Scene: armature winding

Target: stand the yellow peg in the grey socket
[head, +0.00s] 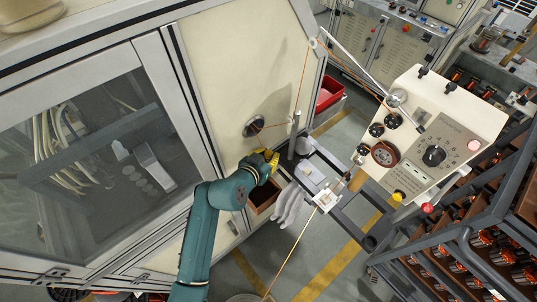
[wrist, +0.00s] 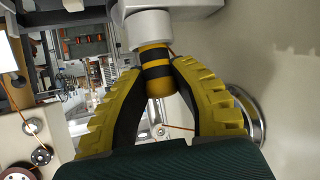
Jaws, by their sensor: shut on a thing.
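The yellow peg (wrist: 157,83) has black bands and a rounded end that faces back toward my palm in the wrist view. My gripper (wrist: 158,66) is shut on it, with one yellow finger on each side. The peg's other end meets a light grey cylindrical part (wrist: 148,28), which looks like the grey socket. I cannot tell whether the peg is inside it or only against it or in front of it. In the head view my gripper (head: 268,159) is beside the cream cabinet wall, and its fingers hide the peg.
The cream cabinet (head: 240,75) stands close behind my gripper, with a round metal fitting (head: 254,126) and an orange wire. A grey upright post (head: 294,140) is just right of my gripper. An open brown box (head: 263,197) lies below. The control panel (head: 435,140) stands farther right.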

